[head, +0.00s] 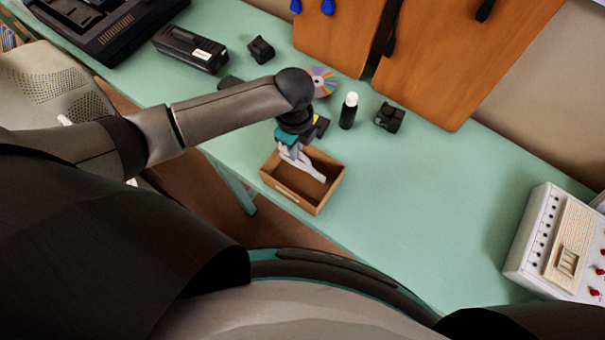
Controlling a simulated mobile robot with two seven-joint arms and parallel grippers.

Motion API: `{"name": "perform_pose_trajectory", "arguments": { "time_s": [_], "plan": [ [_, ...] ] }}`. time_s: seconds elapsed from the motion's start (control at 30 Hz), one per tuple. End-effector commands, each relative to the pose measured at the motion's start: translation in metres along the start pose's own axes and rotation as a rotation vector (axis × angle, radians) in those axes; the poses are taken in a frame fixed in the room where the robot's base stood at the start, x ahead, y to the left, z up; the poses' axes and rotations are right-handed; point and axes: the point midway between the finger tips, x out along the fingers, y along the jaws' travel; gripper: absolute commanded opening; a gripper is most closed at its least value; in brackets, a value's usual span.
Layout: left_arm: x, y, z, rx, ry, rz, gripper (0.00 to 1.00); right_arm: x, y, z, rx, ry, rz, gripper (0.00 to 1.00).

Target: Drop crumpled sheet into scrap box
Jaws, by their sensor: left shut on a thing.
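The scrap box (293,197), a small open brown box, stands near the front edge of the green table. My left gripper (303,163) points down over the box opening, its tip at or just above the inside. It is shut on a pale, whitish-grey thing, which I take for the crumpled sheet (313,171). Sheet and fingers are hard to tell apart at this size. I cannot tell whether the sheet touches the box. My right gripper is not in view.
A black bottle with a white cap (348,110), a dark small device (389,117) and a shiny disc (322,81) stand behind the box. A white instrument (560,245) is at the right. The green table (420,200) is clear between box and instrument.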

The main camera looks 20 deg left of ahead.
Motion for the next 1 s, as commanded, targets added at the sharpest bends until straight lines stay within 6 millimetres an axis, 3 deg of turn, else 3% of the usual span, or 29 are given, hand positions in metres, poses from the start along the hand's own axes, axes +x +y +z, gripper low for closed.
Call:
{"name": "perform_pose_trajectory", "arguments": {
  "time_s": [0.07, 0.1, 0.4, 0.77, 1.0],
  "plan": [
    [-0.001, 0.000, 0.000, 0.000, 0.000, 0.000, 0.00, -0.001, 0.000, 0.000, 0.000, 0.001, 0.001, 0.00],
    [-0.001, 0.000, 0.000, 0.000, 0.000, 0.000, 0.12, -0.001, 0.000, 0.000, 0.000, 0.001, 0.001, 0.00],
    [0.000, 0.000, 0.000, 0.000, 0.000, 0.000, 0.45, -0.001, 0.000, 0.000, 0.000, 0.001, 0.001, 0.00],
    [-0.007, -0.001, 0.000, 0.001, 0.000, -0.001, 0.45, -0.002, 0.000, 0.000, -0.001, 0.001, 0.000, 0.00],
    [-0.051, -0.001, 0.001, 0.002, -0.001, -0.005, 0.45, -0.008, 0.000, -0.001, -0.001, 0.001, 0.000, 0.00]
  ]
}}
